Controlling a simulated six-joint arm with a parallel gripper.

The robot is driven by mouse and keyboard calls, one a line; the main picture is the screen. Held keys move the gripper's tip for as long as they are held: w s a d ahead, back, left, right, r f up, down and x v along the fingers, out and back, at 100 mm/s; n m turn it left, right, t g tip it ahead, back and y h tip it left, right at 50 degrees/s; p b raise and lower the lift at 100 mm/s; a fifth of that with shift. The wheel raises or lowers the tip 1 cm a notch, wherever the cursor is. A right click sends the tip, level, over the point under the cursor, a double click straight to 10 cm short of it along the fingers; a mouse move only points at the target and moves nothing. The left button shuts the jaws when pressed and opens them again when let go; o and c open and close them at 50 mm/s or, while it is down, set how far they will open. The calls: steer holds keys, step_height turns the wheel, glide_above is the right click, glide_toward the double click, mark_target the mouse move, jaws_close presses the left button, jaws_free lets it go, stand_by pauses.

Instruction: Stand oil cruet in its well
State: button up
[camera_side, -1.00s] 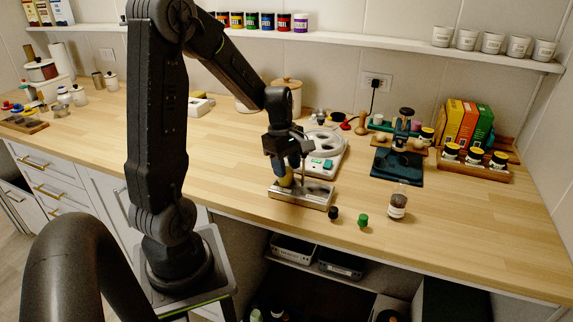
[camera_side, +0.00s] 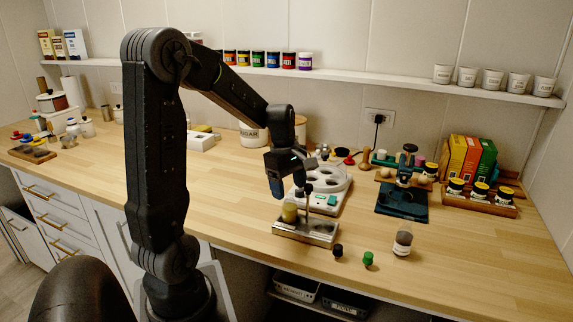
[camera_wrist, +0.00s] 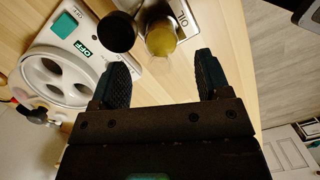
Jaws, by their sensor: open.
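The oil cruet (camera_side: 289,212), a small clear vessel with yellow contents, stands upright at the left end of the metal stand (camera_side: 318,239). In the wrist view the cruet (camera_wrist: 161,40) is beside the "OIL" lettering on the stand (camera_wrist: 188,22). Its base is hidden, so how deeply it is seated cannot be seen. My gripper (camera_side: 277,192) is above and slightly left of the cruet, apart from it. In the wrist view my gripper (camera_wrist: 162,72) is open and empty, its fingers spread wide, with the cruet beyond the tips.
The stand's dark post knob (camera_wrist: 117,32) rises close beside the cruet. A black-capped item (camera_side: 338,250), a green-capped item (camera_side: 368,259) and a dark-filled jar (camera_side: 403,240) stand to the right.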

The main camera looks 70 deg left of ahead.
steer(key=r, duration=0.7)
steer(key=shift+s+a+r, duration=0.2)
steer(key=shift+s+r, duration=0.05)
steer(key=s+d+r+m+t, duration=0.1)
steer(key=s+d+m, duration=0.3)
steer(key=d+m, duration=0.6)
steer(key=s+d+r+m+t+y, duration=0.1)
steer(key=s+d+m+t, duration=0.2)
steer(key=d+m, duration=0.8)
steer(key=shift+s+m+t+y, duration=0.3)
steer(key=shift+s+m+t, duration=0.1)
steer(key=shift+s+m, duration=0.4)
